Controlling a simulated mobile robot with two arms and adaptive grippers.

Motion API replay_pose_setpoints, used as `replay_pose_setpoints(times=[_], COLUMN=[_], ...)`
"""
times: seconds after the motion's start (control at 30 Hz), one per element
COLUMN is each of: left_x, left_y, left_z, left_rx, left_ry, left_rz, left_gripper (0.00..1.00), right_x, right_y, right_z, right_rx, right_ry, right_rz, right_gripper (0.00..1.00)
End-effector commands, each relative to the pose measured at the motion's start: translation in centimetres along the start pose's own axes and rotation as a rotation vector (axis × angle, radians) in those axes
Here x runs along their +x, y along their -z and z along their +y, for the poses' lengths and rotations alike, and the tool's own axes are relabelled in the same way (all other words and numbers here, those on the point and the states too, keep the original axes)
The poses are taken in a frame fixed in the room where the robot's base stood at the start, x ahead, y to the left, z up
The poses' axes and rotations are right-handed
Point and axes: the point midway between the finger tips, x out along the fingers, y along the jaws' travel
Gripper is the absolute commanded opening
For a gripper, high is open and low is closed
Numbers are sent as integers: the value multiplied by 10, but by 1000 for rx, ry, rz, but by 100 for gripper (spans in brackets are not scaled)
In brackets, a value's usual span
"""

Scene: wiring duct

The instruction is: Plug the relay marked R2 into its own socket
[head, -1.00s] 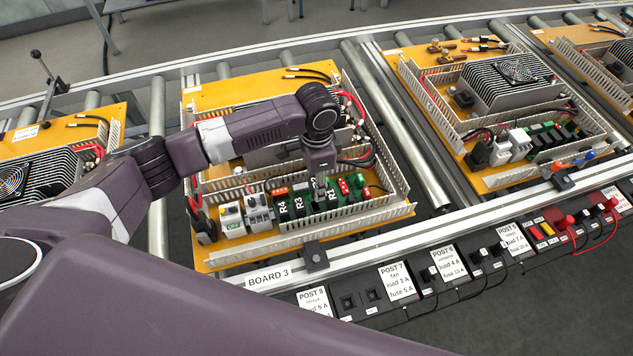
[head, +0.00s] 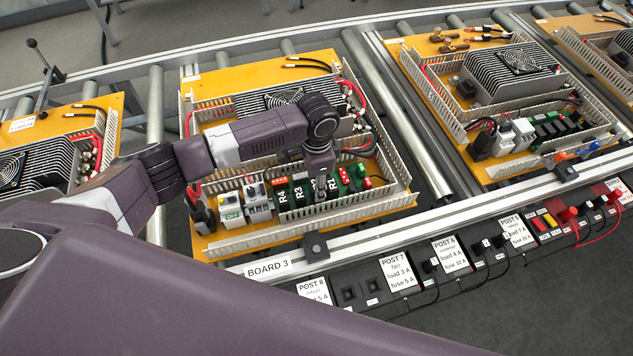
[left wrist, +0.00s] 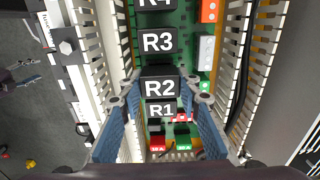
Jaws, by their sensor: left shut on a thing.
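The relay marked R2 (left wrist: 160,88) is a black block with a white label, between my left fingertips in the left wrist view. My left gripper (left wrist: 161,90) is shut on it. R2 stands in line between R3 (left wrist: 159,41) and R1 (left wrist: 160,110), and its top looks a little larger and higher than theirs. Its underside and socket are hidden, so I cannot tell whether it is seated. In the head view my left gripper (head: 320,190) is down at the relay row on the green board and mostly covers R2.
R4 (head: 282,193) stands at the row's left end. Slotted white duct walls (left wrist: 95,75) run close along both sides of the row. A grey breaker (head: 257,201) and the finned heat sink (head: 262,101) are on the same yellow panel. My right gripper is out of view.

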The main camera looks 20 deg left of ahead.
Motion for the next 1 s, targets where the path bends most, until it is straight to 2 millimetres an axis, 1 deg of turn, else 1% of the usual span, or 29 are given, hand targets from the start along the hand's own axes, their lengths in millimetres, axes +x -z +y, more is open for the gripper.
replay_pose_setpoints(times=[0.47, 0.8, 1.0], left_x=[1, 0, 1], left_y=[0, 0, 0], left_z=[0, 0, 0], left_rx=[0, 0, 0], left_ry=[0, -2, -1], left_rz=[0, -1, 0], left_gripper=[7, 7, 7], right_x=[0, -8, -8], right_y=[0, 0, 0], right_z=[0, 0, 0], right_rx=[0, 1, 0], right_ry=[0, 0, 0], right_rz=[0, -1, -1], right_gripper=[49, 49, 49])
